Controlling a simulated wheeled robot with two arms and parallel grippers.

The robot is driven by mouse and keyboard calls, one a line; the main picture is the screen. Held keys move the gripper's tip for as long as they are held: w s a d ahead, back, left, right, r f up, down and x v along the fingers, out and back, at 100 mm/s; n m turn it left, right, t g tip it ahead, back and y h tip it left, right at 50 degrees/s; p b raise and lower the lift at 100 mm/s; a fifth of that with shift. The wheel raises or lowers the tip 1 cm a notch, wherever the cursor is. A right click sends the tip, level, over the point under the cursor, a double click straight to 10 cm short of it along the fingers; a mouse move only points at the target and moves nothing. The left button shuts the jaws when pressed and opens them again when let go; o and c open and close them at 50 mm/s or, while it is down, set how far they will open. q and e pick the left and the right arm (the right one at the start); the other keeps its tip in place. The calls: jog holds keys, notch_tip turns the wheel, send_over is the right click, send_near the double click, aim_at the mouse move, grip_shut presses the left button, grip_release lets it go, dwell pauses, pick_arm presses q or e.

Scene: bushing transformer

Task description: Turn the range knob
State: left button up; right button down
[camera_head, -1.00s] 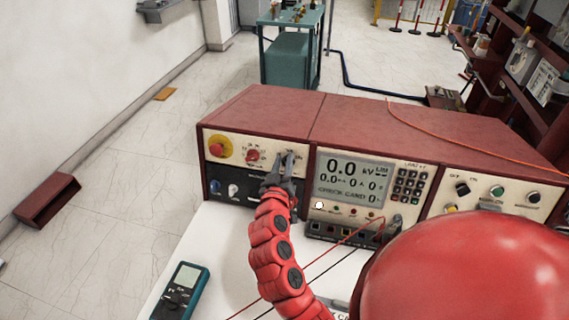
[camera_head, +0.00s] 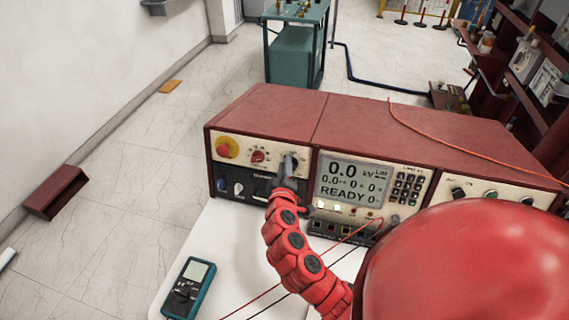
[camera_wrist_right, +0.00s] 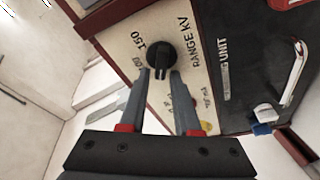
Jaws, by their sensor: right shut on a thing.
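The range knob (camera_wrist_right: 160,50) is a round black knob on a cream panel marked "RANGE KV" and "150" in the right wrist view. My right gripper (camera_wrist_right: 162,75) has its two grey fingers closed on the knob's bar, one on each side. In the head view my right gripper (camera_head: 287,168) is at the upper right of the cream panel on the left cabinet section and hides most of the knob there. The test set (camera_head: 262,112) is a long red cabinet. Its display (camera_head: 353,181) reads "0.0 kV" and "READY". My left gripper is not in view.
A red knob (camera_head: 258,156) and a red button on yellow (camera_head: 226,148) sit left of the range knob. A teal meter (camera_head: 188,287) lies on the white table (camera_head: 218,240). Red and black leads cross in front of the cabinet. An orange cable lies over its top.

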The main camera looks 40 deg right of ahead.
jog(key=shift+s+d+f, duration=0.2)
jog(key=shift+f, duration=0.35)
jog(key=c, duration=0.9)
grip_release()
jog(key=shift+o, duration=0.2)
jog(key=shift+r, duration=0.25)
jog(key=shift+a, duration=0.1)
jog(key=p+v, duration=0.3)
jog(key=v, duration=1.4)
jog(key=shift+s+r+p, duration=0.15)
jog(key=shift+r+p, duration=0.05)
jog(key=shift+p, duration=0.2)
